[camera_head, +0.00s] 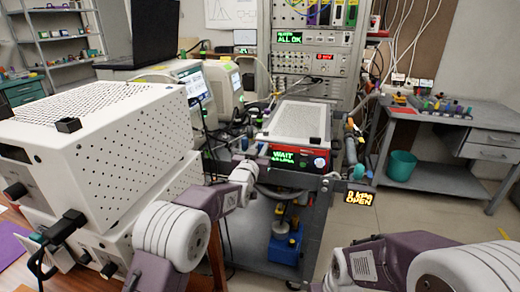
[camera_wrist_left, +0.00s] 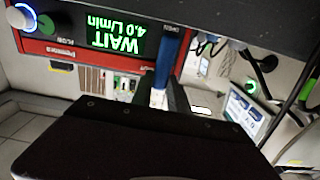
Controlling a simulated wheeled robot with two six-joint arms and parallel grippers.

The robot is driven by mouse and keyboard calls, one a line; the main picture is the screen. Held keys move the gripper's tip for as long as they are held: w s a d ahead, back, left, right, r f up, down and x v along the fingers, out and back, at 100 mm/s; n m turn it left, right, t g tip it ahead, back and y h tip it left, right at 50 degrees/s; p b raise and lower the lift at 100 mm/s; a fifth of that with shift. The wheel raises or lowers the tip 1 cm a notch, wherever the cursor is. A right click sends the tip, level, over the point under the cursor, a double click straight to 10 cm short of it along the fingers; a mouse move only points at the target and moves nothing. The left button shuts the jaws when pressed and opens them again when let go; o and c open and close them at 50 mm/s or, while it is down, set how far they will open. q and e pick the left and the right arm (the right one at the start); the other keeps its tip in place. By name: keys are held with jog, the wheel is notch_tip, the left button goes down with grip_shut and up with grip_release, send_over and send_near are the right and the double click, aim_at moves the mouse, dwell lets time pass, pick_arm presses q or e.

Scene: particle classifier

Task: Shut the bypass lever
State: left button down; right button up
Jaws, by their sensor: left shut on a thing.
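The bypass lever (camera_wrist_left: 166,58) shows in the left wrist view as a blue bar beside the red-fronted device, close to printed lettering that reads OPEN. My left gripper (camera_wrist_left: 162,97) is shut on the lever's near end. In the head view my left arm reaches to the left side of the red device (camera_head: 301,158). The lever and my left fingertips are hard to make out there. The device's green display (camera_wrist_left: 118,34) reads WAIT and 4.0 L/min. A small yellow sign (camera_head: 359,198) reads 0 kPa OPEN. My right arm shows at the lower right, but its gripper is out of view.
The red device stands on a dark cart (camera_head: 262,222) with a blue pump (camera_head: 285,245) below. A large white perforated instrument (camera_head: 100,130) stands close on the left. An instrument rack (camera_head: 318,60) is behind. Cables hang near the device. Floor is open at the right.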

pick_arm(q)
jog(key=c, duration=1.3)
grip_release()
jog(key=v, duration=0.9)
